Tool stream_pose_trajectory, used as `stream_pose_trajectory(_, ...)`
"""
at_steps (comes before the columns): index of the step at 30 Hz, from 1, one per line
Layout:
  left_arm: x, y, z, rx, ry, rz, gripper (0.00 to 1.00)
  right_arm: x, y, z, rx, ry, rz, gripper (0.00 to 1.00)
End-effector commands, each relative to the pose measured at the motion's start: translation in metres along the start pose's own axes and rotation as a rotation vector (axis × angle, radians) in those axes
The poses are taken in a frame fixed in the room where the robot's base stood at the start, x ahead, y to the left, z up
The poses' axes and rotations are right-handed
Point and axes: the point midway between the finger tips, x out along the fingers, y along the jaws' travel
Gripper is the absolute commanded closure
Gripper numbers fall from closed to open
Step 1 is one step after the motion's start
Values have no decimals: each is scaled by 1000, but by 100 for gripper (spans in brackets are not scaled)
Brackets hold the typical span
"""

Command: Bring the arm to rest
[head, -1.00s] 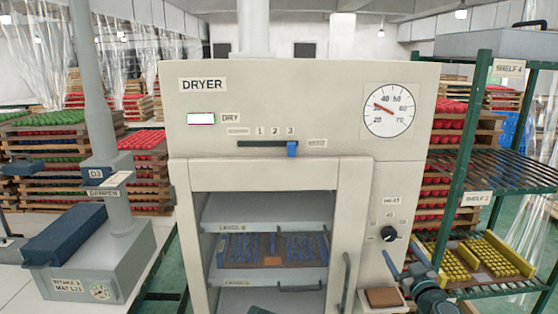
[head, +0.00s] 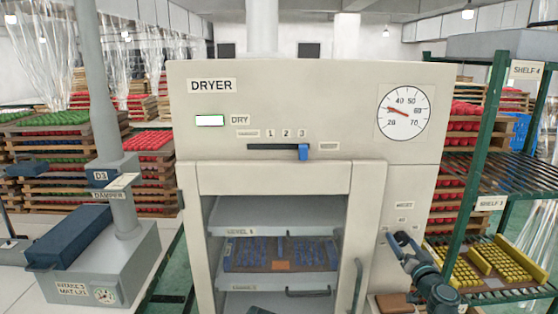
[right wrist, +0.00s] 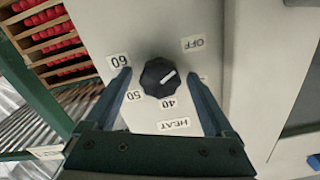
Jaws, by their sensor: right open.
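My right gripper (head: 402,240) is at the heat knob on the lower right of the dryer front (head: 180,130), and covers the knob in the head view. In the right wrist view the black heat knob (right wrist: 159,78) sits between the two open fingers of the right gripper (right wrist: 158,74), with gaps showing on both sides. The knob's white mark points to the upper right of that picture, between the 40 and OFF labels. My left gripper is not in view.
The dryer's open chamber holds a tray (head: 281,266) of blue pieces. A green shelf rack (head: 474,165) with yellow pieces stands close on the right. The damper unit (head: 95,265) stands on the left. A dial (head: 404,113) is above right.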

Motion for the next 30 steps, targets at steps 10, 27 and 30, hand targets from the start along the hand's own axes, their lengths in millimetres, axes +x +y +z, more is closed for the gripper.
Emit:
stream_pose_trajectory(10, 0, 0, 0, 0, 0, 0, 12, 0, -1, 0, 346, 0, 0, 12)
stream_pose_trajectory(27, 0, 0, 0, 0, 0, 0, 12, 0, -1, 0, 572, 0, 0, 12)
stream_pose_trajectory(30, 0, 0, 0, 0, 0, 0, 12, 0, -1, 0, 572, 0, 0, 12)
